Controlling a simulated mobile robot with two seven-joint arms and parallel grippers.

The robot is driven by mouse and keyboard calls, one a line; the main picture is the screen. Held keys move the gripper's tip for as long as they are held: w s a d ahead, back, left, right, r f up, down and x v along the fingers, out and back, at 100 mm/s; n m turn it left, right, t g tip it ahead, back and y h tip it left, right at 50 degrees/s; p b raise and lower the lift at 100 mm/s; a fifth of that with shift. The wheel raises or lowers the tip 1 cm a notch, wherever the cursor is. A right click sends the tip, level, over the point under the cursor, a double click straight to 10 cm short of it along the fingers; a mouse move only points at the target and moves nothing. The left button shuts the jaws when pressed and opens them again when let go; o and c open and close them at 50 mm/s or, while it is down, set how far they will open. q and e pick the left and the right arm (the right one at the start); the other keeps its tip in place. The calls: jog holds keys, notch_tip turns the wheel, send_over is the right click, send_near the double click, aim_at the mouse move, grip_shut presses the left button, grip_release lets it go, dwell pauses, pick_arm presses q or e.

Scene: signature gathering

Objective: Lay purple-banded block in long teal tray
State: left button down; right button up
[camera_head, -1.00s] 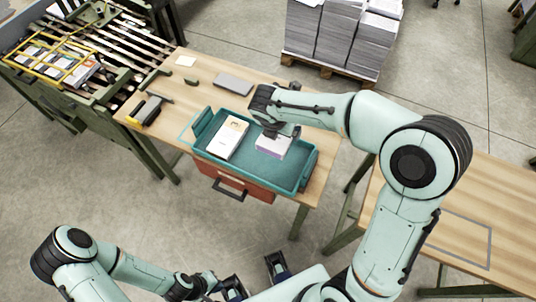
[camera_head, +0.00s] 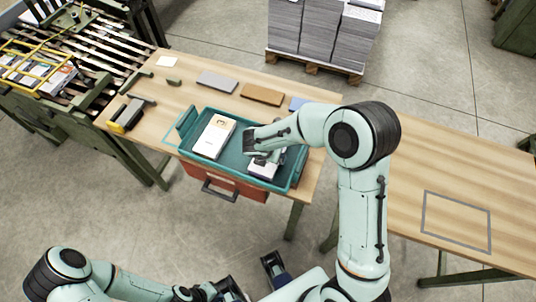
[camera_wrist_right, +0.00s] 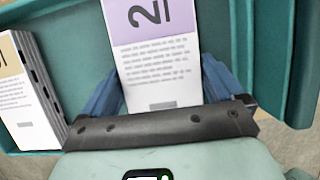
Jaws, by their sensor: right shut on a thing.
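The purple-banded block (camera_head: 262,169) is at the right part of the long teal tray (camera_head: 187,122), partly hidden by my right gripper (camera_head: 264,157). In the right wrist view, the block (camera_wrist_right: 160,65) shows a purple band with a "2" and a page of text, between the blue fingers of the right gripper (camera_wrist_right: 165,95). That gripper is shut on it. The block is inside the tray walls; I cannot tell whether its underside touches the floor. My left gripper (camera_head: 250,278) is open and empty near the bottom edge, away from the table.
A white block with an orange-yellow band (camera_head: 214,137) lies in the tray's left part. Grey (camera_head: 217,81), brown (camera_head: 262,95) and blue pieces lie behind the tray. A black-and-yellow tool (camera_head: 127,117) lies left. The right table (camera_head: 455,180) is clear apart from a grey outline.

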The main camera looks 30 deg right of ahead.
jog(key=o, duration=0.8)
jog(key=shift+o, duration=0.2)
jog(key=shift+r, duration=0.2)
jog(key=p+v, duration=0.2)
jog(key=v, duration=0.9)
jog(key=shift+a+r, duration=0.15)
jog(key=shift+r, duration=0.15)
jog(key=shift+s, duration=0.2)
